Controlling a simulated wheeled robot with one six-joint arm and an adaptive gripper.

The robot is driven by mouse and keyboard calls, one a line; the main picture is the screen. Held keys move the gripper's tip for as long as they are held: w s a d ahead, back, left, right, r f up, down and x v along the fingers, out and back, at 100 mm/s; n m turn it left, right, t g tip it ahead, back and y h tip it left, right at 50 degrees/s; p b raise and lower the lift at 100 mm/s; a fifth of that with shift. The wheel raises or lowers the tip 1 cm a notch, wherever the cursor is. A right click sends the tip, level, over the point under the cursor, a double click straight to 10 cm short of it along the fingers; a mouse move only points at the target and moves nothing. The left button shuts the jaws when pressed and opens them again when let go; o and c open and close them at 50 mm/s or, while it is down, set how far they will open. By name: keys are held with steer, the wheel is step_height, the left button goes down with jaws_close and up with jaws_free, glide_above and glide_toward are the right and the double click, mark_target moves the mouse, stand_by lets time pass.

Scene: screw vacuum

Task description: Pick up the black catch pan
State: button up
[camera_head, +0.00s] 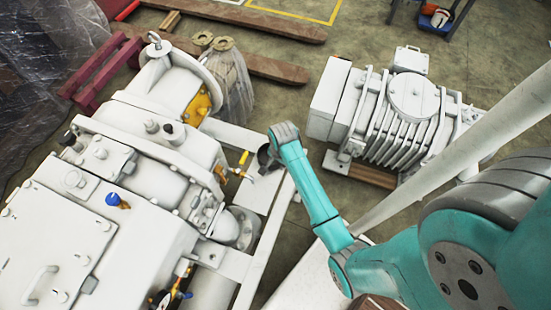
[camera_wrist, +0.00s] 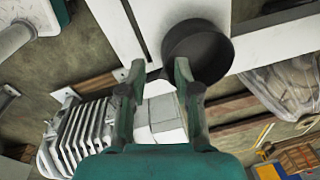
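The black catch pan (camera_wrist: 197,48) is a round, dark, shallow cup in the wrist view, seen against a white frame rail. In the head view a dark shape that looks like the pan (camera_head: 265,157) shows beside my arm's end, by the white frame. My gripper (camera_wrist: 160,66) is open, with a gap between its two fingers. The pan's near rim is close to the right fingertip in the wrist view and partly overlaps it. I cannot tell whether they touch. The fingers are hidden in the head view.
A large white pump (camera_head: 110,190) with valves fills the left. A yellow-handled valve (camera_head: 243,160) is close to my arm's end. A ribbed white machine (camera_head: 395,110) stands at the right on wood. White frame rails (camera_head: 262,245) run below. Floor shows between the machines.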

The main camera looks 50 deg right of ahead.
mark_target(279, 166)
steer(key=shift+m+g, duration=0.5)
steer(key=shift+m, duration=0.3)
steer(key=d+f, duration=0.1)
steer(key=f, duration=0.1)
steer(key=w+d+f, duration=0.1)
steer(key=f, duration=0.2)
steer(key=w+d+f, duration=0.1)
steer(key=f, duration=0.2)
steer(key=shift+f, duration=0.25)
jaws_close()
